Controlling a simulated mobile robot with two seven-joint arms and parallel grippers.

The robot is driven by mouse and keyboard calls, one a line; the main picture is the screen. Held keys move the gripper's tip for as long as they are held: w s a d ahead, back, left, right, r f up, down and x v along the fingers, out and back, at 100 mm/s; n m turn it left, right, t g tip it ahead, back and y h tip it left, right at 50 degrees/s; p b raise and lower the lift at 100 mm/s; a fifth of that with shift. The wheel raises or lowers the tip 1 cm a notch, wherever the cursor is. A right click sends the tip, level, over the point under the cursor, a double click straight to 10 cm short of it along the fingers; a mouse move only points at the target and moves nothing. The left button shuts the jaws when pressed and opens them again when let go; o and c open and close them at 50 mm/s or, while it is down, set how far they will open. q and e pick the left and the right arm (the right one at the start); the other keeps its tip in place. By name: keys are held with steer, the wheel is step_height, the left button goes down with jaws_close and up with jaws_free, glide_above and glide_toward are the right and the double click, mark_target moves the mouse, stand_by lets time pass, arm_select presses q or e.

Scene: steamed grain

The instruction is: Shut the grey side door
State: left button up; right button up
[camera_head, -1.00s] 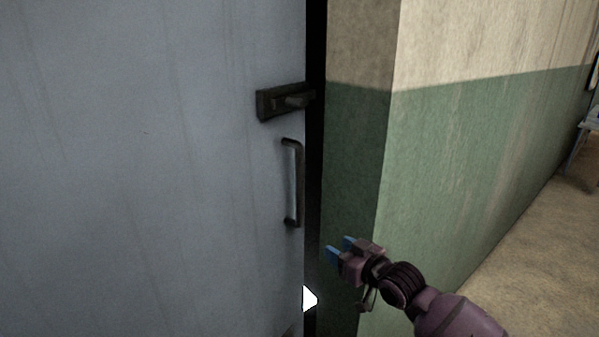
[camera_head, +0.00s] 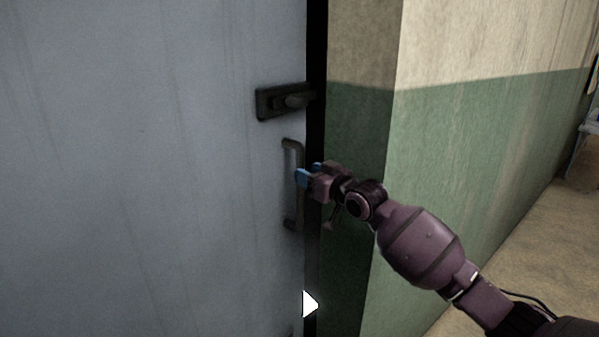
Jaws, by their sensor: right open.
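The grey side door (camera_head: 150,170) fills the left half of the head view. A dark gap runs along its right edge, between the door and the wall. A dark latch (camera_head: 285,101) sits near that edge, with a vertical bar handle (camera_head: 291,215) below it. My right gripper (camera_head: 308,173) is open, its blue fingertips pointing left at the handle's upper half. The fingertips overlap the handle in the picture; I cannot tell whether they touch it. My left gripper is not in view.
A wall corner (camera_head: 358,140), cream above and green below, stands right of the door, behind my right arm. Bare floor (camera_head: 520,240) runs along the wall at the right. A partly cut-off piece of furniture (camera_head: 583,150) stands at the far right edge.

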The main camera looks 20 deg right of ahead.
steer(key=x, duration=0.3)
steer(key=shift+w+a, duration=0.2)
steer(key=shift+w, duration=0.15)
jaws_close()
